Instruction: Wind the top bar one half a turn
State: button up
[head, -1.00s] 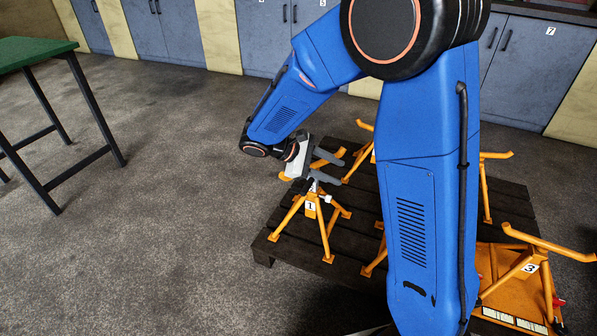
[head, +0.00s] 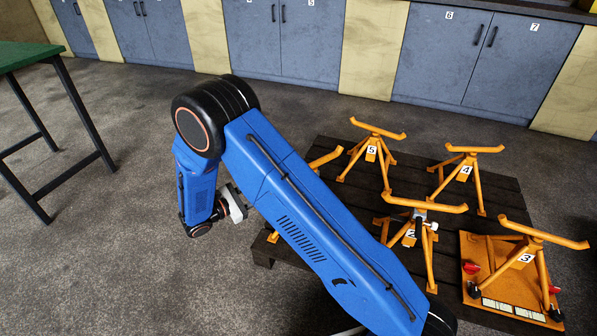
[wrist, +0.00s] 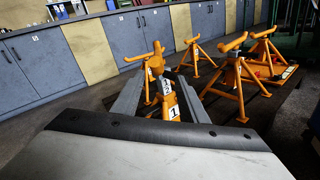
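Several orange stands with top bars and number labels stand on a dark slatted pallet (head: 320,205). Stand 1 (wrist: 156,64) shows between my finger lines in the wrist view, its "1" label low in the picture. My gripper (head: 236,204) is left of the pallet in the head view. In the wrist view its two grey fingers (wrist: 157,80) are spread apart with nothing held; whether they touch stand 1 I cannot tell.
Stand 3 (head: 525,258) is on an orange base plate. A green-topped table (head: 30,52) is at left. Grey cabinets (head: 480,60) line the back.

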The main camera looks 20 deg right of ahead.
send_near(313, 165)
jog(key=d, duration=0.1)
jog(key=w+d, duration=0.1)
jog(key=w+d+f, duration=0.1)
jog(key=d, duration=0.1)
jog(key=shift+w, duration=0.25)
dwell(0.3)
grip_shut()
